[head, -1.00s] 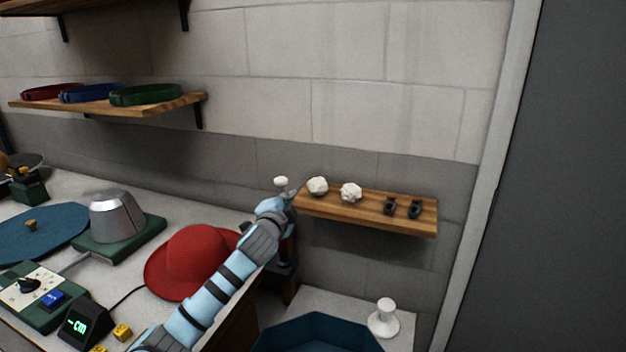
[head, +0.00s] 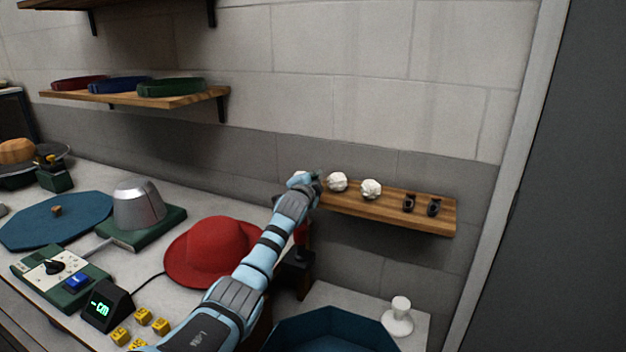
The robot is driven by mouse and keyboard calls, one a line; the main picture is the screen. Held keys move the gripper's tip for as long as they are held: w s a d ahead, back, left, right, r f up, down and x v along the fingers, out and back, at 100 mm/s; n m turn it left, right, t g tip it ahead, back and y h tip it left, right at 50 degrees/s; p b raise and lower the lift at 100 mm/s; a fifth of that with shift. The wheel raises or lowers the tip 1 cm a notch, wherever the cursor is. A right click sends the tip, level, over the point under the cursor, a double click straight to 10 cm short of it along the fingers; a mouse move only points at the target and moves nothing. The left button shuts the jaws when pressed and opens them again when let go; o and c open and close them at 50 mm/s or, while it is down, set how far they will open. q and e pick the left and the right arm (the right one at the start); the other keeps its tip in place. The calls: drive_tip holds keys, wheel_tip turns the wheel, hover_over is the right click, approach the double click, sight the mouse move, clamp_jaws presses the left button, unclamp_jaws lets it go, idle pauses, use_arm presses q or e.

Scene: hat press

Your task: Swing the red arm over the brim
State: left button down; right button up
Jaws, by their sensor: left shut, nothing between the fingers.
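A red felt hat (head: 213,250) with a round crown and wide brim lies on the workbench, left of my left arm. A dark stand (head: 293,272) with a small red part (head: 301,233) on it is just behind my left forearm, partly hidden by it; I cannot tell whether this is the red arm. My left gripper (head: 312,180) is shut and empty, raised by the left end of the small wall shelf. It is above and to the right of the hat, apart from it. My right gripper is out of view.
The wall shelf (head: 440,222) holds two white lumps and two dark small items. A grey metal block (head: 138,205), a control box (head: 62,275), a display (head: 106,305) and yellow cubes (head: 142,316) are on the bench. A blue tray (head: 330,320) and white knob (head: 398,318) are at lower right.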

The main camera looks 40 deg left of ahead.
use_arm(q)
drive_tip(key=shift+w+f, duration=0.1)
drive_tip(key=shift+f, duration=0.05)
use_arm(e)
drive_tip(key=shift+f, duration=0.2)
use_arm(q)
drive_tip(key=shift+a+n+g+y+b, duration=0.2)
drive_tip(key=shift+n+g+y+b, duration=0.2)
drive_tip(key=shift+y+b, duration=0.1)
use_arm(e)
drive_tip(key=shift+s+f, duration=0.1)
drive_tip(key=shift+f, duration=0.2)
